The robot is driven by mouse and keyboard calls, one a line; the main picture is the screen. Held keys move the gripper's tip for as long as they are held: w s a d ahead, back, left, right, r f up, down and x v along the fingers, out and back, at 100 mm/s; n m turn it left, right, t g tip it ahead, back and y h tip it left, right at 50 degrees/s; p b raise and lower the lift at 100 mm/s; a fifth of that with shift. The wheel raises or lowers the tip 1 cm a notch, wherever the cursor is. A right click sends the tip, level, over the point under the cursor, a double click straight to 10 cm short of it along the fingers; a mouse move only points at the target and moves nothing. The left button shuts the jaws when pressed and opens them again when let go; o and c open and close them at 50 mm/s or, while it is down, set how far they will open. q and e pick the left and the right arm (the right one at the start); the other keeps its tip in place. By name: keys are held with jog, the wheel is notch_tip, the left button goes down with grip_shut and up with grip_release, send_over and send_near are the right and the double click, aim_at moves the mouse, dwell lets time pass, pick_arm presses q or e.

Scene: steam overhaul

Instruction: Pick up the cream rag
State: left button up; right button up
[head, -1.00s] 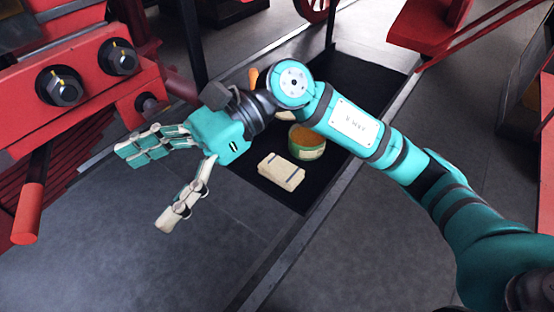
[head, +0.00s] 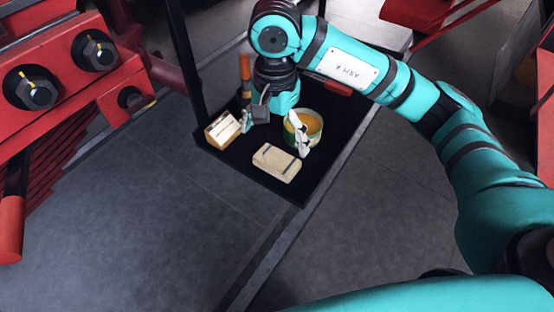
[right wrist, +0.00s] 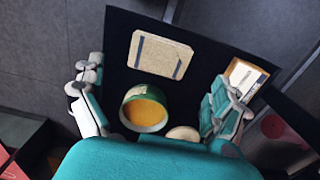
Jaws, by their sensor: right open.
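The cream rag (head: 277,162) is a folded, flat block with dark stripes near its ends. It lies on the black tray (head: 268,183) near its front edge. In the right wrist view the rag (right wrist: 160,54) is at the top centre, beyond the fingertips. My right gripper (head: 273,129) is open and empty. It points down over the tray, behind the rag and apart from it. In the right wrist view its spread fingers (right wrist: 155,98) stand on either side of a green tin. My left gripper is not in view.
The green tin (head: 313,124) with orange-yellow contents stands close behind the rag. A small wooden box (head: 222,130) is on its left. An orange-handled item (head: 245,72) stands farther back. A round cream item (right wrist: 183,133) shows under the gripper. Red machinery (head: 90,60) is at the left.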

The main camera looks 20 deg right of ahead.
aim_at(277, 158)
notch_tip(277, 158, down, 3)
jog(key=shift+f, duration=0.1)
jog(key=shift+f+p, duration=0.35)
jog(key=shift+f, duration=0.2)
jog(key=f, duration=0.2)
jog(key=f+p, duration=0.1)
jog(key=f, duration=0.1)
jog(key=shift+w+d+f, duration=0.1)
jog(key=shift+w+d, duration=0.1)
jog(key=shift+c, duration=0.4)
jog(key=c, duration=0.8)
